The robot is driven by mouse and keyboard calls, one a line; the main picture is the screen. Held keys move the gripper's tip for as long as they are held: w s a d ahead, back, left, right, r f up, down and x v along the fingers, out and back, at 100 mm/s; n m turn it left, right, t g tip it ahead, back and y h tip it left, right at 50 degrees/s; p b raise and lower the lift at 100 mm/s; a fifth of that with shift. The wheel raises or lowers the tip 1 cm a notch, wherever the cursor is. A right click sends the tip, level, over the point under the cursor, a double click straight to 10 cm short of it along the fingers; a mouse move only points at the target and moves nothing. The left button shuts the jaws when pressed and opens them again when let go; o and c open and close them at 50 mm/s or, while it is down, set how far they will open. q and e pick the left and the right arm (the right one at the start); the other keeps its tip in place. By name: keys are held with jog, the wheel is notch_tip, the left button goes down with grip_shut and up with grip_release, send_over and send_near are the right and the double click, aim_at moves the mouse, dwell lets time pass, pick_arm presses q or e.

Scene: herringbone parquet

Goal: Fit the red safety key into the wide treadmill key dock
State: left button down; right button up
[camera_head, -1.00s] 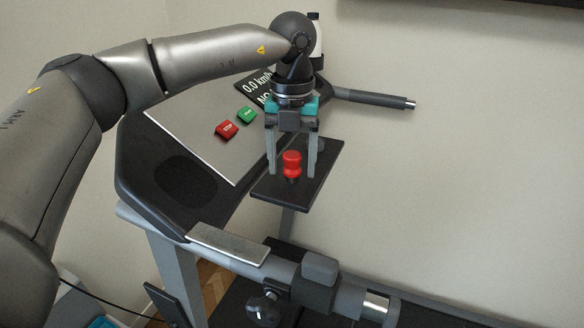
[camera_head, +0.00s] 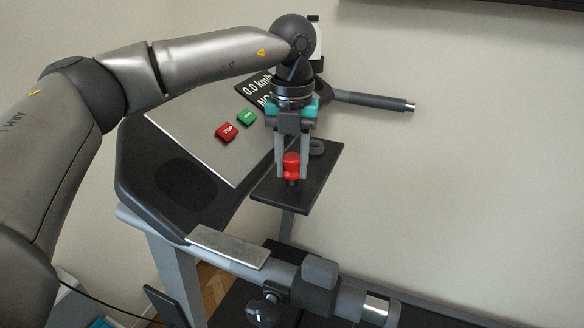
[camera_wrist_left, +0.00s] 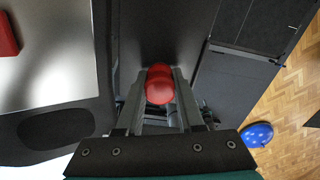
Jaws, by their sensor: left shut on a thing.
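The red safety key (camera_head: 291,164) stands upright on a small black plate (camera_head: 316,182) beside the treadmill console, its dark lower part showing under the red head. My left gripper (camera_head: 291,172) points straight down and is shut on the key, one finger on each side. In the left wrist view the key's round red head (camera_wrist_left: 160,85) sits between the fingers. My right gripper is not in view.
The console (camera_head: 185,140) carries a red button (camera_head: 227,131), a green button (camera_head: 246,116) and a display (camera_head: 257,91). A dark handlebar (camera_head: 370,99) extends right behind the plate. A blue object (camera_wrist_left: 257,134) lies on the parquet. A wall stands behind.

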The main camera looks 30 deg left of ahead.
pick_arm(q)
jog(key=shift+r+p, duration=1.4)
jog(key=shift+r, duration=0.65)
jog(key=shift+f, duration=0.1)
